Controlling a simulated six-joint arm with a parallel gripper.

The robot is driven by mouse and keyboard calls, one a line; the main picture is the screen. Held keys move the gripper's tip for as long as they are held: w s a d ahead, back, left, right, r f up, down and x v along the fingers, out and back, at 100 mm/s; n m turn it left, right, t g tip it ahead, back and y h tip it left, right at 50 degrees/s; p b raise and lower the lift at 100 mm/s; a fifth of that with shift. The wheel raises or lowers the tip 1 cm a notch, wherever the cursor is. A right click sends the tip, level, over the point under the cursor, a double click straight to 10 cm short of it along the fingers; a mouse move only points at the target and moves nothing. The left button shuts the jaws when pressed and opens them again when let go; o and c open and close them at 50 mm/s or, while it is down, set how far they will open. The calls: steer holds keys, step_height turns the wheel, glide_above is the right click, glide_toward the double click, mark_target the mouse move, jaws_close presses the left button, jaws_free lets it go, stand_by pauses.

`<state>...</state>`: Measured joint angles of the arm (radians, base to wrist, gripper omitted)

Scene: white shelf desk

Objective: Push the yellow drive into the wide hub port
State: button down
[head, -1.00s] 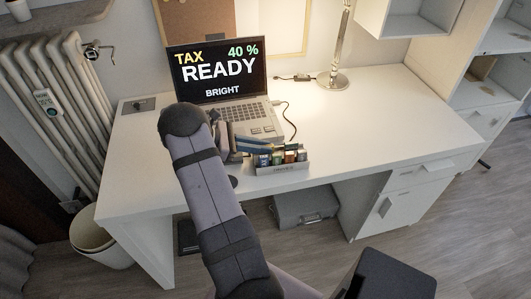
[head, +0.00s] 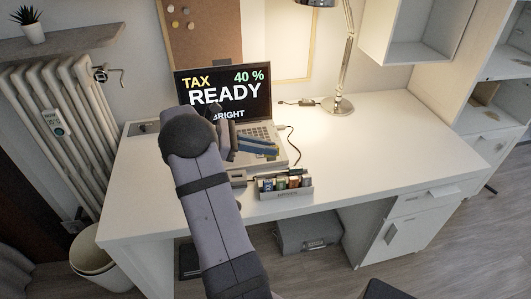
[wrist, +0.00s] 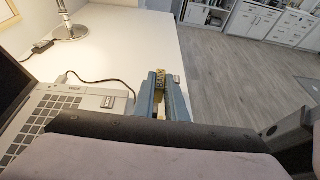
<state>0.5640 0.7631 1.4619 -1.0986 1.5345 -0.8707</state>
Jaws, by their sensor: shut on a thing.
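My gripper (head: 272,153) is in the air above the front right of the laptop, behind and above the drive rack. In the wrist view its two blue fingers (wrist: 165,92) are closed on a small piece with a yellow part and dark, lettered end, which I take for the yellow drive (wrist: 160,79). In the head view the fingers mostly hide the drive. A small grey block (head: 237,178), apparently the hub, lies on the desk left of the rack, partly behind my arm. Its ports are too small to tell apart. The held drive is apart from it.
A grey rack (head: 285,193) with several coloured drives stands near the desk's front edge. The open laptop (head: 225,95) shows "TAX", "READY", "40 %" and "BRIGHT". A cable (head: 296,150) runs beside it. The lamp (head: 338,105) stands behind. The desk's right side (head: 400,140) is clear.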

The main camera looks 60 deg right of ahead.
steer(key=p, duration=0.6)
glide_above(231, 176)
steer(key=shift+r, duration=0.1)
steer(key=shift+p, duration=0.4)
steer(key=shift+f+b, duration=1.45)
steer(key=shift+f, duration=1.5)
steer(key=shift+f+b, duration=0.65)
steer(key=shift+f, duration=1)
stand_by(0.5)
